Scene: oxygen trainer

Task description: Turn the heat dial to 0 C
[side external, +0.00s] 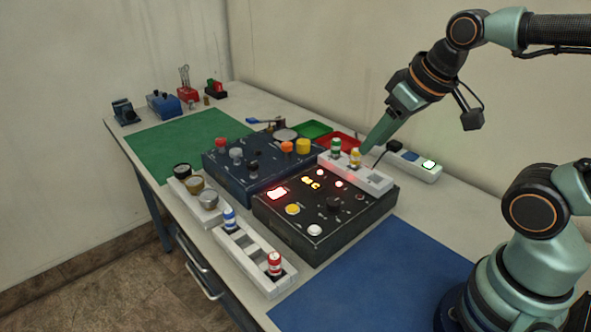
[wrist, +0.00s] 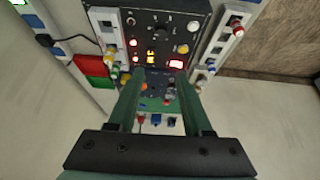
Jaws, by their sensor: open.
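The black control box (side external: 325,239) stands on the table, with a black dial (side external: 334,204) on its sloping top. The dial also shows in the wrist view (wrist: 162,28), near the top. Beside it are a lit yellow readout (side external: 311,183) and a lit red display (side external: 277,192); I cannot read them surely, nor the dial's pointer. My gripper (wrist: 160,71) is open and empty, its fingers apart. In the side view its tip (side external: 366,152) is above and behind the box, near the rack with the yellow-capped vial, apart from the dial.
A white rack (side external: 374,181) with green-capped and yellow-capped vials stands behind the box. A dark blue panel (side external: 232,176) with knobs is at left. Another white rack (side external: 262,279) holds blue and red vials in front. The blue mat (side external: 385,285) is clear.

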